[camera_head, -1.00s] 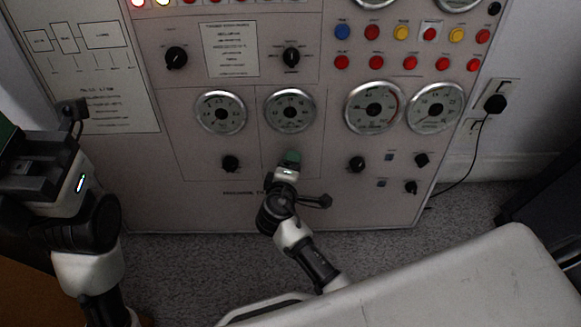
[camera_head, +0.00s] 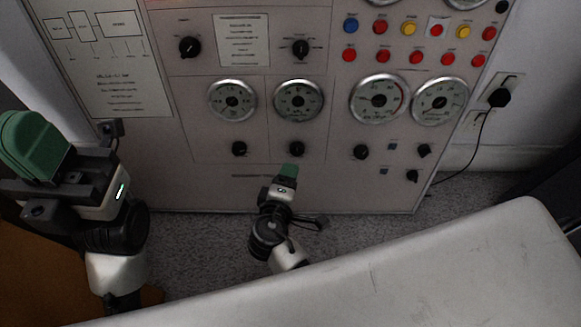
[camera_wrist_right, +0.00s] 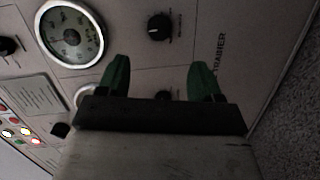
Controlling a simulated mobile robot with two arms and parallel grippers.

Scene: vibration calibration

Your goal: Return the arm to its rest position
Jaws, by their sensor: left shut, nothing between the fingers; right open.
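My right arm's gripper (camera_head: 289,172) is small in the head view, in front of the lower part of the grey control panel (camera_head: 330,185), below a black knob (camera_head: 297,149). In the right wrist view its two green fingers (camera_wrist_right: 158,80) stand apart with nothing between them. A black knob (camera_wrist_right: 158,27) and a round gauge (camera_wrist_right: 70,35) show beyond the fingers. My left gripper (camera_head: 35,145) is at the left edge of the head view, its green fingers together and empty.
The panel carries several gauges (camera_head: 298,100), knobs and coloured buttons (camera_head: 409,29). A black plug with a cable (camera_head: 499,97) is on the wall at right. Grey carpet (camera_head: 190,255) lies below the panel.

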